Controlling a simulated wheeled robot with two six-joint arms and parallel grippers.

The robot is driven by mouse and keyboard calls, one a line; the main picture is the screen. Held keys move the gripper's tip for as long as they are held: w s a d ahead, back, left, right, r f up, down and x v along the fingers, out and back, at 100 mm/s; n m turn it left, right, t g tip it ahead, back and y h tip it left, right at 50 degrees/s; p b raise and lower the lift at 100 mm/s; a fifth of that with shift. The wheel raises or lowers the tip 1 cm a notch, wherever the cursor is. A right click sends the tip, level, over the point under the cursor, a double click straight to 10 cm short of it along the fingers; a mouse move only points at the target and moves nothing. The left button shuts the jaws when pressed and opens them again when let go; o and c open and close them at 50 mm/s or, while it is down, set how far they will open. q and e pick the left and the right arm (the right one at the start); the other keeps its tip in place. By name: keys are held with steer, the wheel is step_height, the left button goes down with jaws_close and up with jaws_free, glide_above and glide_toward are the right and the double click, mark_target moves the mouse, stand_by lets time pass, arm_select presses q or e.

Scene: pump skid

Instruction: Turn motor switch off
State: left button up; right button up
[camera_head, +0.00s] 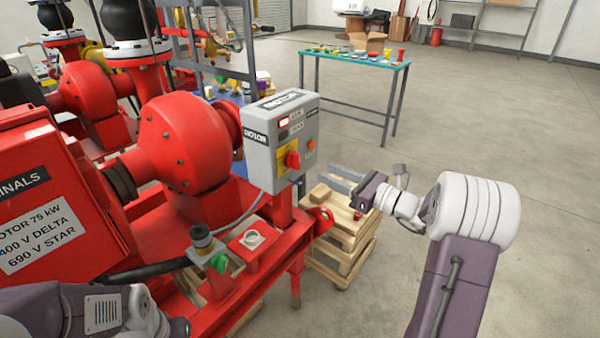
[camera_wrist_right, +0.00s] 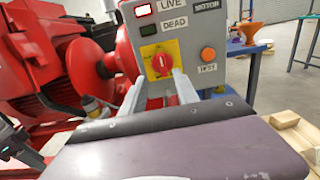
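The grey motor switch box (camera_head: 283,140) stands at the red pump's right side. Its red rotary handle (camera_head: 292,160) sits on a yellow plate, which also shows in the right wrist view (camera_wrist_right: 148,52). The handle looks roughly upright. The LIVE lamp (camera_wrist_right: 143,11) glows red and the DEAD lamp (camera_wrist_right: 149,30) is dark. My right gripper (camera_head: 337,180) is open, right of the box. In the right wrist view its two fingers (camera_wrist_right: 160,80) point at the handle with a gap between them; contact cannot be told. My left arm shows at lower left, its fingers hidden.
An orange TEST button (camera_wrist_right: 208,54) is right of the handle. Wooden pallets (camera_head: 343,245) are stacked beneath my right gripper. A red terminal box (camera_head: 60,150) is at left. A green-topped table (camera_head: 345,59) stands behind; open floor lies right.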

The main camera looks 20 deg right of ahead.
mark_target(300, 161)
steer(key=b+x, duration=0.1)
steer(key=x, duration=0.8)
steer(key=shift+w+f, duration=0.2)
steer(key=shift+w, duration=0.2)
jaws_close()
